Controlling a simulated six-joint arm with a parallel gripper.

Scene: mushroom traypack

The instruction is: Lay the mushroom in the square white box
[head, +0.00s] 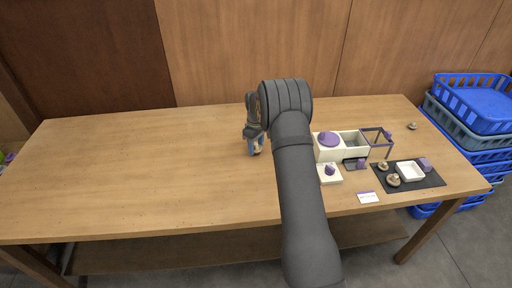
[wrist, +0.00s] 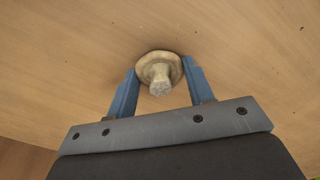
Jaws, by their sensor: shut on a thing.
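My gripper (head: 256,151) is at the middle of the table, left of the boxes, with its blue fingers pointing down. In the wrist view the gripper (wrist: 160,82) is shut on a pale tan mushroom (wrist: 158,70). The cap is between the two fingertips, and the stem points toward the camera. I cannot tell whether the mushroom touches the table. A small square white box (head: 410,178) sits on a dark mat at the right, well away from my gripper; its inside looks empty.
Two brown mushrooms (head: 393,181) and a purple piece (head: 425,164) lie on the dark mat (head: 430,182). A loose mushroom (head: 412,126) lies at the back right. The table's left half is clear.

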